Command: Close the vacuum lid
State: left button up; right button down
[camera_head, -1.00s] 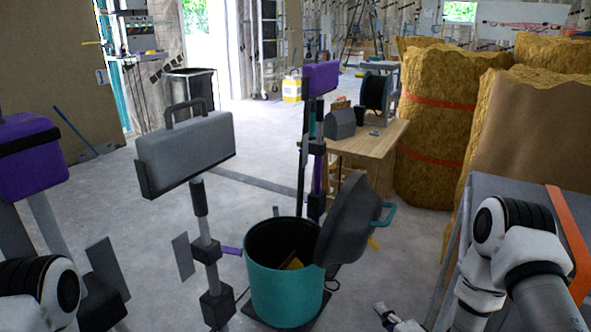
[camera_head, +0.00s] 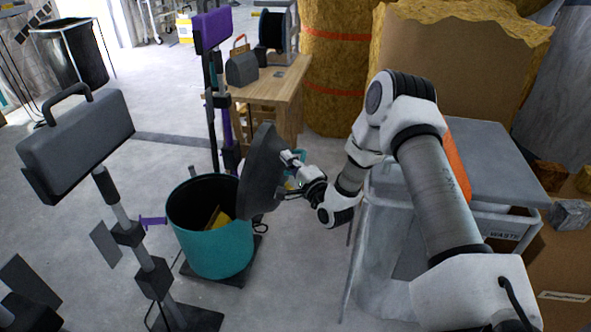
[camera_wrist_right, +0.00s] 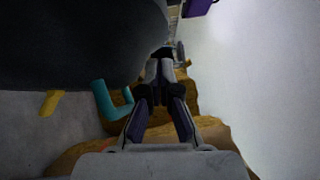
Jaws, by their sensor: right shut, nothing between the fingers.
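The vacuum is a teal drum (camera_head: 215,250) with a dark open top, standing on the floor left of centre in the head view. A yellow thing (camera_head: 217,218) shows inside it. Its dark grey lid (camera_head: 262,178) stands tilted up at the drum's right rim, so the drum is open. My right gripper (camera_head: 290,158) is shut and empty, at the outer right side of the lid; I cannot tell whether it touches. In the wrist view the lid (camera_wrist_right: 75,40) fills the upper left, with its teal handle (camera_wrist_right: 112,102) beside my right gripper (camera_wrist_right: 160,65). My left gripper is out of view.
A grey case on a stand (camera_head: 80,140) is left of the drum. A wooden table (camera_head: 268,90) and a purple-topped post (camera_head: 212,32) are behind it. A grey waste bin (camera_head: 390,250) stands under my right arm.

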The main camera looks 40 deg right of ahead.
aim_at(263, 142)
jog(key=w, duration=0.1)
jog(key=w+a, duration=0.1)
jog(key=w, duration=0.1)
jog(key=w+a+r, duration=0.1)
jog(key=w, duration=0.1)
jog(key=shift+w+b, duration=0.1)
jog(key=shift+b, duration=0.25)
jog(key=shift+w+a, duration=0.15)
jog(key=shift+w, duration=0.05)
